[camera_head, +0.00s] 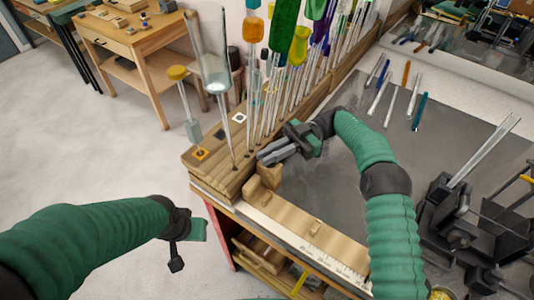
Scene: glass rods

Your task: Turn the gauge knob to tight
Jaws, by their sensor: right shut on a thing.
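The wooden gauge (300,222) lies along the front edge of the bench, with a white ruled scale (325,255) on its near side. A wooden block (268,178) stands at its left end. My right gripper (268,157) reaches in from the right and is shut at this block. It appears to hold the gauge knob, which the fingers mostly hide. I cannot read the knob's setting. My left gripper (187,250) is off the bench's left front corner, over the floor, apart from the gauge. Its finger gap cannot be made out.
A wooden rack (222,177) with many upright coloured glass rods stands just behind my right gripper. Loose rods (392,105) lie on the grey bench top (345,145). A black fixture (455,225) with a slanted clear rod stands at right.

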